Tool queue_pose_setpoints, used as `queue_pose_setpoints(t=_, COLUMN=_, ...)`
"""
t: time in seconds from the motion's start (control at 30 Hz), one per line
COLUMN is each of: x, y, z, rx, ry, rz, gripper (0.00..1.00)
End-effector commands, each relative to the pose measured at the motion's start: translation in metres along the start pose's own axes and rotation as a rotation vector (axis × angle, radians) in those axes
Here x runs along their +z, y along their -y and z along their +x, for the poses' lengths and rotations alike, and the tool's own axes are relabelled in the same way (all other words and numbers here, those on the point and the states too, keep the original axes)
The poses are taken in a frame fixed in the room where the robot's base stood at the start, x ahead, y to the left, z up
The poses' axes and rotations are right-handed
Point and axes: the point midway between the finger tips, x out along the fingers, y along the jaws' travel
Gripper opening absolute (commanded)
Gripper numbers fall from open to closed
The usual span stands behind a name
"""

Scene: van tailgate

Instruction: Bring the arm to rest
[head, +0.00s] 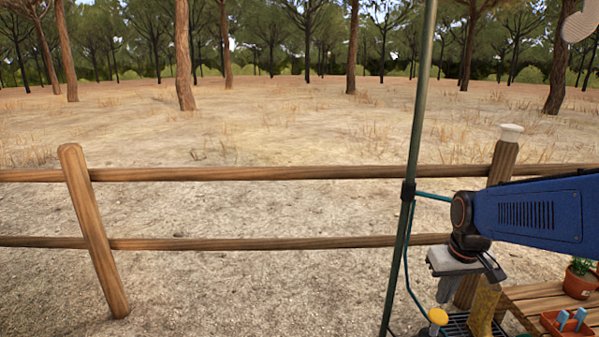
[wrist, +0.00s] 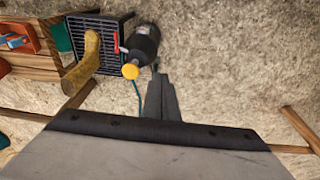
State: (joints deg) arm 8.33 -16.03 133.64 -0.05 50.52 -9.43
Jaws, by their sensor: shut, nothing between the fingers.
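My blue arm (head: 530,213) reaches in from the right edge in the head view, with its wrist bent downward. My gripper (head: 444,296) hangs from it, pointing down, and its fingers are together and empty. In the wrist view my gripper (wrist: 158,78) shows as dark fingers close together over the sandy ground. A dark cylinder with a yellow round cap (wrist: 131,71) is just left of the fingertips there. The yellow cap also shows below my gripper in the head view (head: 438,316).
A wooden slatted table (head: 535,295) holds a potted plant (head: 579,279) and an orange tray (head: 565,325). A green pole (head: 416,130) stands left of my gripper. A wooden fence (head: 250,173) runs behind.

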Motion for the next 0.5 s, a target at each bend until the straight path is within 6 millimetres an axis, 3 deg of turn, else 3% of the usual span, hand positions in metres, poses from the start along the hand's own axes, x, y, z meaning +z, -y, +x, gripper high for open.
queue_pose_setpoints(t=0.2, x=0.042, y=0.022, z=-0.031, rx=-0.001, ry=-0.064, rz=0.004, gripper=0.0)
queue_pose_setpoints(t=0.5, x=0.103, y=0.045, z=-0.057, rx=-0.012, ry=-0.145, rz=0.012, gripper=0.0)
